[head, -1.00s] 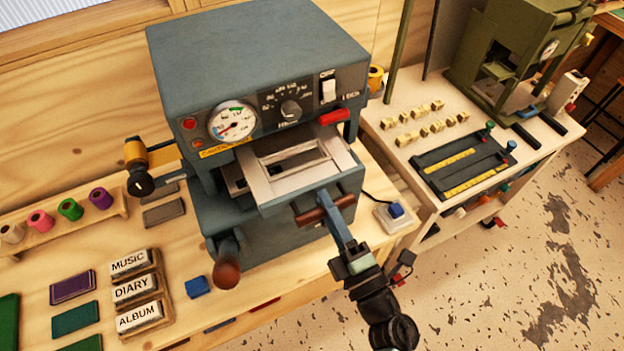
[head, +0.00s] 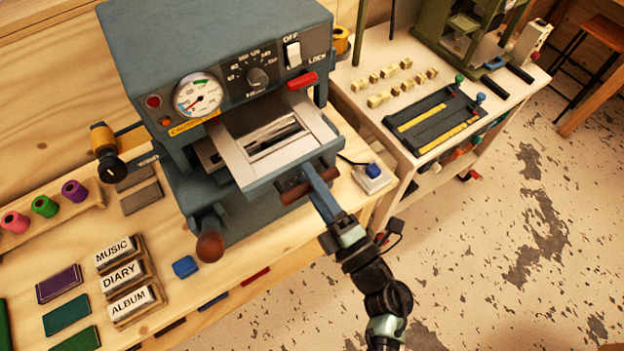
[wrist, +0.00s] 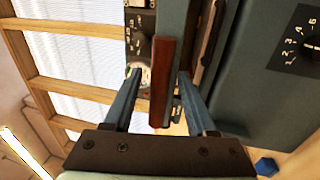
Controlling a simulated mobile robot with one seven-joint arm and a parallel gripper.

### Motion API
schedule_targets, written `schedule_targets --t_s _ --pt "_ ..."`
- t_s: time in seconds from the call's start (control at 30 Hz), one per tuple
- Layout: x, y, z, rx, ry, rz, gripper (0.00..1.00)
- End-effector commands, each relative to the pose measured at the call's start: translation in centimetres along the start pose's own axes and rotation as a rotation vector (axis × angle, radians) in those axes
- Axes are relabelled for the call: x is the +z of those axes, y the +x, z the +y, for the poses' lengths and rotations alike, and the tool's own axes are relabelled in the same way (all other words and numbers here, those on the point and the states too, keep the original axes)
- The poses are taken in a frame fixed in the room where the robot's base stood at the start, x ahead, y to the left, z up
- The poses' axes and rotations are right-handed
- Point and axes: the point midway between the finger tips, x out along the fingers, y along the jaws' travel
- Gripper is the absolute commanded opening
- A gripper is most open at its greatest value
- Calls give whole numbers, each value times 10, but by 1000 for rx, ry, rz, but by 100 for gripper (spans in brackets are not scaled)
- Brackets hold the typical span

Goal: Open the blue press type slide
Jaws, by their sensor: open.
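The blue press (head: 215,50) stands on the wooden bench with its slide (head: 235,160) partly out at the front, its pale frame and slot showing. The slide has a reddish-brown handle (head: 291,194) on its front. My gripper (head: 309,176) reaches up to this handle from the lower right. In the wrist view my gripper (wrist: 158,77) is open, one finger on each side of the handle (wrist: 162,85), with visible gaps. Contact with the handle cannot be told.
A crank with a brown knob (head: 209,246) sticks out below the slide at left. A small switch box (head: 373,174) is right of the press. Label blocks (head: 123,272) lie front left. A pale side table (head: 440,165) stands to the right; open floor lies in front.

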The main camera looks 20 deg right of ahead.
Motion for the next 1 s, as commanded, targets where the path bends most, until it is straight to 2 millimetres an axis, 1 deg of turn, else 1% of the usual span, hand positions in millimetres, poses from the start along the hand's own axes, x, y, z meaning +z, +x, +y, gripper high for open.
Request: schedule_targets --t_s 0.13,0.23,0.5,0.6,0.7,0.83,1.0 --pt "0 -6 -2 -1 0 0 57" --pt "0 -20 -4 -2 -1 -2 57" --pt "0 -80 -5 -4 -1 -1 57" --pt "0 -100 -5 -4 0 -1 57" --pt "0 -115 -4 -2 1 -1 57" --pt "0 -126 -1 0 0 0 57" --pt "0 -130 0 1 0 0 57"
